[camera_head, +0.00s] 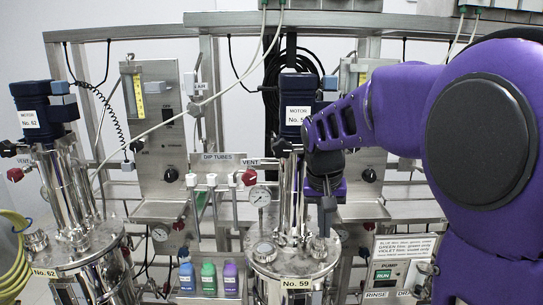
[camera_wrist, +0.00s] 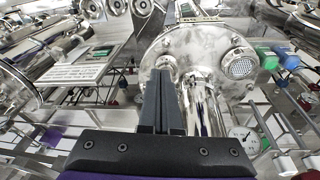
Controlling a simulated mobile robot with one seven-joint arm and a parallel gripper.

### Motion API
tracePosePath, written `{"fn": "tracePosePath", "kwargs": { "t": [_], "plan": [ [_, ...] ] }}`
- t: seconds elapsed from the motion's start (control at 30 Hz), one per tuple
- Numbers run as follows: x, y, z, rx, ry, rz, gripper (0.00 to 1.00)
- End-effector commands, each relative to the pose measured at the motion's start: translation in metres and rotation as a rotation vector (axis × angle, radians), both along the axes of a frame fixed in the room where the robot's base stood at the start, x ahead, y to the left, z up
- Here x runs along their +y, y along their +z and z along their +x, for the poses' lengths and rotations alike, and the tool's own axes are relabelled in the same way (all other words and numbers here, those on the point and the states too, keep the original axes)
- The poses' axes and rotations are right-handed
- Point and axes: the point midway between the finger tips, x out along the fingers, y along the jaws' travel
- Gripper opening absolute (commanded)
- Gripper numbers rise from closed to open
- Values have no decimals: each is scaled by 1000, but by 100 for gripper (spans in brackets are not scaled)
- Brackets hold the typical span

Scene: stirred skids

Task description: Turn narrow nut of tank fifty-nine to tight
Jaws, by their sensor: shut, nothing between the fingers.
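Tank fifty-nine (camera_head: 290,266), labelled "No. 59", stands in the middle of the head view with a round steel lid. A small metal fitting (camera_head: 318,246), perhaps the narrow nut, sits on the right of the lid; I cannot tell its setting. My gripper (camera_head: 326,228) comes down from above right, its fingers together and empty, tips just over that fitting. In the wrist view the shut fingers (camera_wrist: 161,90) point at the lid (camera_wrist: 198,45), near a metal fitting (camera_wrist: 166,64) partly hidden behind them. Whether they touch it I cannot tell.
A round strainer-like port (camera_head: 263,251) is on the lid's left. The motor column (camera_head: 290,200) rises close left of my gripper. Tank No. 62 (camera_head: 70,250) stands at left. A pump panel (camera_head: 400,262) is at right.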

Motion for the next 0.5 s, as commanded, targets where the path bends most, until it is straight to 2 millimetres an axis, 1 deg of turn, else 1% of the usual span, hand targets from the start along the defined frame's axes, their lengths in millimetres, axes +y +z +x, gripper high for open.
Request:
{"fn": "tracePosePath", "kwargs": {
  "t": [0.1, 0.2, 0.33, 0.5],
  "plan": [
    [3, -1, -1, -38, -132, 16, 0],
    [4, 0, -2, -62, -223, 29, 0],
    [5, 2, -3, -82, -302, 43, 0],
    [6, -1, -3, -91, -339, 49, 0]
  ]
}}
